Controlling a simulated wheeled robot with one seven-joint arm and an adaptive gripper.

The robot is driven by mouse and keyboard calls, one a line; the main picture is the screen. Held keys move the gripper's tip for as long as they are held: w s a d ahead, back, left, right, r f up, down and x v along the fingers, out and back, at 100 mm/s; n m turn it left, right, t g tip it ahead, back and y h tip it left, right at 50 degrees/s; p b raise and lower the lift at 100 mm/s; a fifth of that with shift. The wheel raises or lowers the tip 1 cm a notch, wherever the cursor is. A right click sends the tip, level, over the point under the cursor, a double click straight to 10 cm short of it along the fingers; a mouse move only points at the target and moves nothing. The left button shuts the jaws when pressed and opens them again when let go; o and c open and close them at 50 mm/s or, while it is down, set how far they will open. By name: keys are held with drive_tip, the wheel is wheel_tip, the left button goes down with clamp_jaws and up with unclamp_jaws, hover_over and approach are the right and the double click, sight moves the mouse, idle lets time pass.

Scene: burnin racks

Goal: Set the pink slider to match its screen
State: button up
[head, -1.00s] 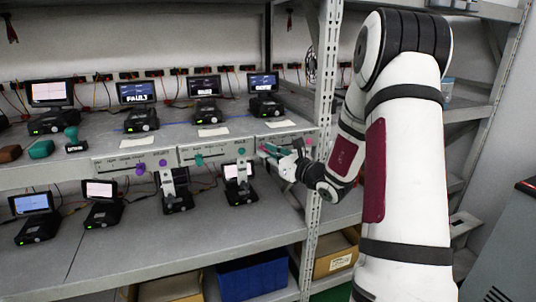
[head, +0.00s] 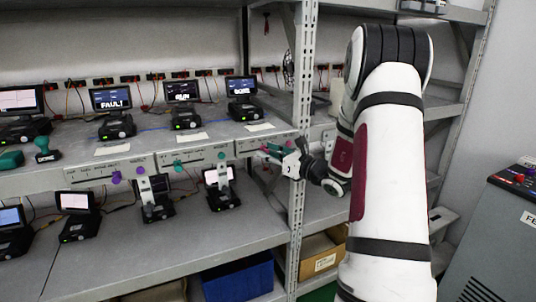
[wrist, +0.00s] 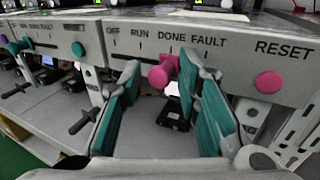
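The pink slider knob (wrist: 160,75) is on the front panel (wrist: 190,50) in the wrist view, below the DONE label of the OFF, RUN, DONE, FAULT scale. My gripper (wrist: 160,88) is open, its teal-padded fingers on either side of the knob. The right fingertip is very near the knob; I cannot tell whether they touch. In the head view my gripper (head: 278,150) is at the right end of the upper shelf's front edge, and the fingers largely hide the knob. The screen (head: 242,86) above this panel appears to read DONE.
A pink RESET button (wrist: 268,82) is right of the slider. Panels with purple (head: 116,177) and teal (head: 178,165) knobs lie to the left. A shelf upright (head: 302,100) stands close to my gripper. Devices with screens stand on the lower shelf (head: 180,243).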

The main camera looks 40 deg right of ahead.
drive_tip(key=shift+s, duration=0.1)
drive_tip(key=s+d, duration=0.1)
drive_tip(key=s, duration=1)
drive_tip(key=shift+s+d, duration=0.2)
drive_tip(key=shift+s, duration=0.2)
